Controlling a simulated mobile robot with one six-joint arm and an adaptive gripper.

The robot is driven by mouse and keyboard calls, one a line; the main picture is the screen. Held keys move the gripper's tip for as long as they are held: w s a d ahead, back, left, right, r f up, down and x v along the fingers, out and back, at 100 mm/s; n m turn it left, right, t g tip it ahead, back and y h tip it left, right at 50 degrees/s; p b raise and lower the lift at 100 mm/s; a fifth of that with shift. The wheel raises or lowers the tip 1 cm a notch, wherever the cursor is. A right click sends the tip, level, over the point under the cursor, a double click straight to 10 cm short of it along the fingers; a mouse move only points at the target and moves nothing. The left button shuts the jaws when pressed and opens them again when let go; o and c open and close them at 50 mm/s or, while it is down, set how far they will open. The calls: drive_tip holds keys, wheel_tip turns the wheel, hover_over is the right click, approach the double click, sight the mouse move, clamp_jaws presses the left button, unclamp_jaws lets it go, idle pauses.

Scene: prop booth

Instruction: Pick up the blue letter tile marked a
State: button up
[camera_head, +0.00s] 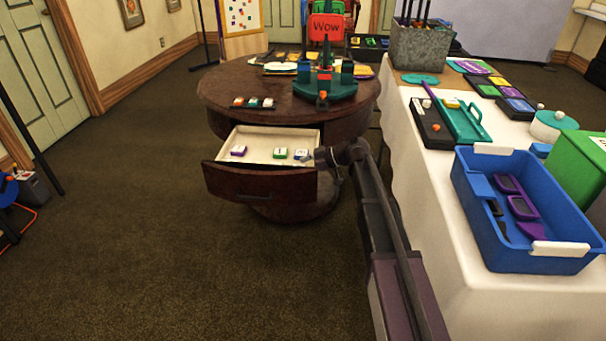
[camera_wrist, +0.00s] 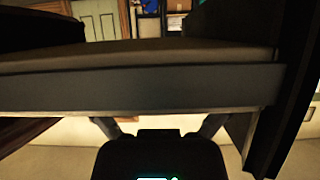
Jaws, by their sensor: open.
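A blue-edged white tile (camera_head: 301,155) lies in the open drawer (camera_head: 262,136) of the round wooden table, near its right side. Its letter is too small to read. A green-edged tile (camera_head: 280,153) lies just left of it, and a purple-edged tile (camera_head: 238,151) lies farther left. My gripper (camera_head: 322,156) is at the drawer's right edge, just right of the blue tile. In the wrist view my gripper (camera_wrist: 160,124) has its fingers apart with no tile visible between them; the wrist body hides part of that space.
The round tabletop (camera_head: 225,90) overhangs the drawer's back. It carries small tiles and a green stand. A white-covered table (camera_head: 420,190) with a blue bin (camera_head: 475,215) stands at right. The carpet left of the drawer is clear.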

drive_tip(key=shift+a+f, duration=0.1)
drive_tip(key=shift+a, duration=0.1)
idle(0.4)
drive_tip(key=c, duration=0.9)
